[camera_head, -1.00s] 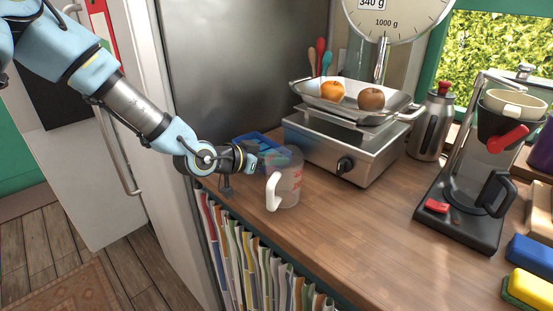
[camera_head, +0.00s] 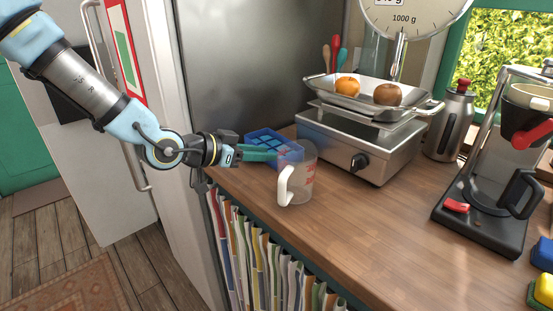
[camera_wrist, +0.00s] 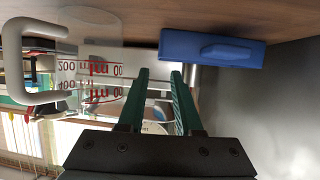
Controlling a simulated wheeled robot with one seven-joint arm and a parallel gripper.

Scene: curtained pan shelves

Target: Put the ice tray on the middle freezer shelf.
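The ice tray (camera_head: 266,137) is a blue tray with square cells. It lies on the wooden counter at the foot of the grey panel, and its blue side shows at the top of the wrist view (camera_wrist: 212,48). My gripper (camera_head: 275,153) has green fingers and reaches in from the left, at the near side of the tray. In the wrist view my fingers (camera_wrist: 160,74) are apart with nothing between them, and the tray is beyond and right of them. The freezer shelf is not in view.
A clear measuring cup (camera_head: 299,177) with a white handle stands close by my fingertips; it also shows in the wrist view (camera_wrist: 90,75). A kitchen scale (camera_head: 355,145) with fruit stands behind it. A white door with a handle (camera_head: 135,160) is at left. The front counter is clear.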

